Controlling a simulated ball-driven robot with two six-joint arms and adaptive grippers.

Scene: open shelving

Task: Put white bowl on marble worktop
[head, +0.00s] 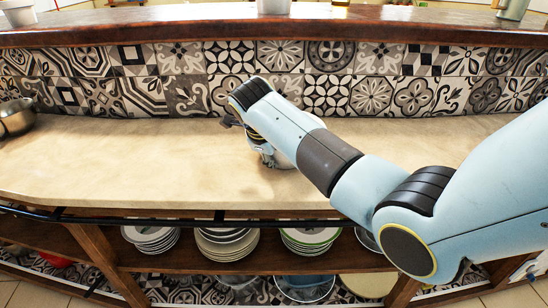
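My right arm reaches in from the right over the beige marble worktop (110,160). The dark end of my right gripper (233,121) shows past the wrist, near the tiled wall; its fingers are mostly hidden by the wrist, so I cannot tell whether they are open or shut. A pale, rounded thing, perhaps the white bowl (272,156), shows partly below and behind the wrist, at the worktop. I cannot tell whether it touches the gripper or rests on the worktop. My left gripper is not in view.
A metal pot (16,117) stands at the worktop's left end. A dark rail (150,221) runs along the front. Stacked plates (226,243) fill the shelf below. A wooden ledge (130,22) above holds a few vessels. The worktop's left half is mostly clear.

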